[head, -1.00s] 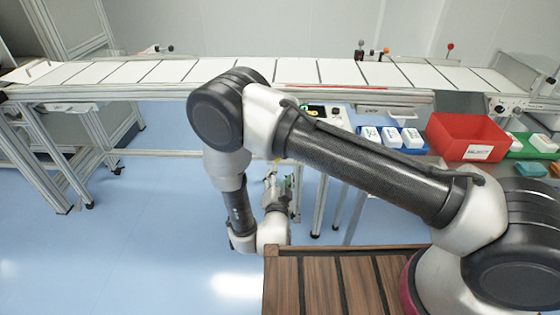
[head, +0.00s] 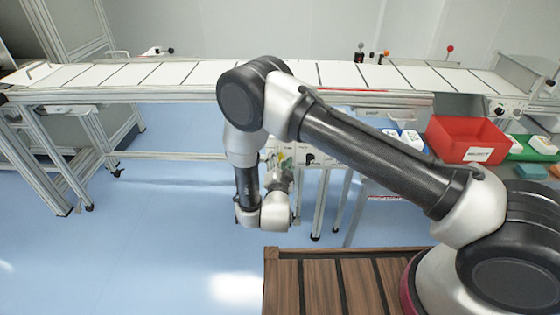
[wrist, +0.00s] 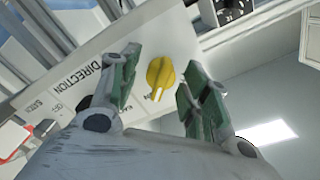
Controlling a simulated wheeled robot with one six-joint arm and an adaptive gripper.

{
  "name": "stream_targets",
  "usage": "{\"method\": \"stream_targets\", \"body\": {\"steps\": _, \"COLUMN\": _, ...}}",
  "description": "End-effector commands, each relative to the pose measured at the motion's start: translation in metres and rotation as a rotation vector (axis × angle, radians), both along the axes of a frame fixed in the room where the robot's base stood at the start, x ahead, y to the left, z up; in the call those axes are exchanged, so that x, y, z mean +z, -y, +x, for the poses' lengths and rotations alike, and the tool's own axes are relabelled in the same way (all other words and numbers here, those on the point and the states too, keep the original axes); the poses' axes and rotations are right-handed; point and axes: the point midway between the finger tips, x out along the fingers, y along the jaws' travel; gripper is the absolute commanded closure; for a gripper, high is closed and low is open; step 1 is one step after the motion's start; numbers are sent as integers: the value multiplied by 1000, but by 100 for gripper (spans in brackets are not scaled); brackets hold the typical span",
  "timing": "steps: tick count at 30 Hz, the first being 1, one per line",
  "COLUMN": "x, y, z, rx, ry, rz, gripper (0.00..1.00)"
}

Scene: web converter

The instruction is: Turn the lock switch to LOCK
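A yellow rotary knob (wrist: 160,76) sits on a pale control panel (wrist: 95,50) printed with DIRECTION and smaller labels. It lies between the two spread fingers of my gripper (wrist: 161,72) in the wrist view. The gripper is open, with a gap on both sides of the knob. I cannot read a LOCK label, so I cannot tell if this knob is the lock switch. A black dial (wrist: 232,10) shows at the top edge. In the head view my gripper (head: 280,162) is near the panel under the conveyor, mostly hidden by my arm.
The conveyor (head: 200,75) runs across the back above the panel. A red bin (head: 465,138) and smaller boxes stand on the right. A red and white part (wrist: 12,140) is at the left of the wrist view. The blue floor (head: 150,220) is clear at left.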

Motion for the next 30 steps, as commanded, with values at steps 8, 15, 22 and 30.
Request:
{"method": "stream_targets", "body": {"steps": 8, "x": 0, "y": 0, "z": 0, "rx": 0, "ry": 0, "rz": 0, "gripper": 99}}
{"method": "stream_targets", "body": {"steps": 15, "x": 0, "y": 0, "z": 0, "rx": 0, "ry": -1, "rz": -17, "gripper": 98}}
{"method": "stream_targets", "body": {"steps": 22, "x": 0, "y": 0, "z": 0, "rx": -1, "ry": -5, "rz": -112, "gripper": 98}}
{"method": "stream_targets", "body": {"steps": 30, "x": 0, "y": -1, "z": -1, "rx": -1, "ry": -12, "rz": -335, "gripper": 98}}
